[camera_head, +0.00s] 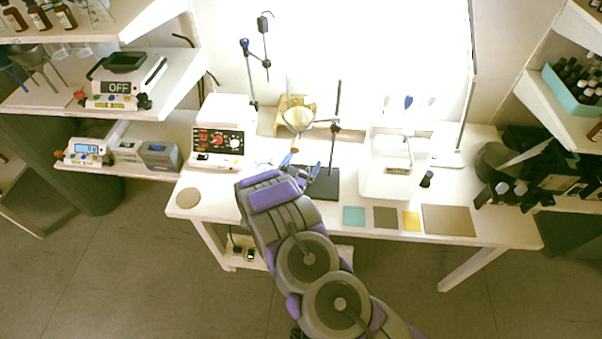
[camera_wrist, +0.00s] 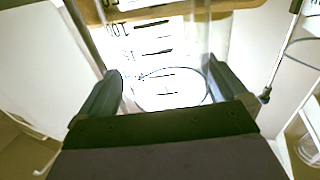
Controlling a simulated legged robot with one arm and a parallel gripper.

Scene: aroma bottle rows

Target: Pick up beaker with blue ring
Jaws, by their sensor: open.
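In the wrist view, a clear glass vessel with black graduation marks (camera_wrist: 150,38) stands in front of my gripper (camera_wrist: 166,84). A thin bluish ellipse shows low on the glass, between the two fingers; I cannot tell whether it is a coloured ring or the rim. The fingers are open, one on each side of the ellipse, and I cannot tell whether they touch the glass. In the head view, my gripper (camera_head: 287,166) reaches over the table's front left, next to a stand with a dark base (camera_head: 322,184). The vessel cannot be made out clearly there.
A white hotplate device (camera_head: 222,138) stands left of my gripper. A white balance-like unit (camera_head: 392,170) stands to the right. Flat coloured mats (camera_head: 385,218) lie along the front edge. The stand's upright rod (camera_head: 335,130) is close to my gripper's right.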

